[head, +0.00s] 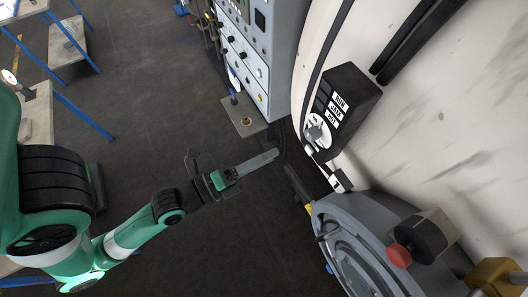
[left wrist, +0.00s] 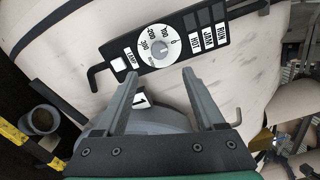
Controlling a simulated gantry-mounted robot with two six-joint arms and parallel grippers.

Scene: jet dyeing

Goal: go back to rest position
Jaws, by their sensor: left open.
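My left gripper (head: 274,156) reaches in from the left in the head view, over the dark floor and short of the machine. It is open and holds nothing. In the left wrist view its two fingers (left wrist: 160,76) stand apart, with a black panel beyond them. That panel carries a white dial (left wrist: 156,45) and labels reading RUN, JAM and HOT. In the head view the same black control box (head: 352,92) is on the pale machine, up and right of the gripper, apart from it. My right gripper is in neither view.
A grey control cabinet (head: 262,60) stands above the gripper in the head view. A round grey hatch (head: 340,250) and a red knob (head: 400,256) are at the lower right. Blue-framed tables (head: 70,45) stand at the upper left.

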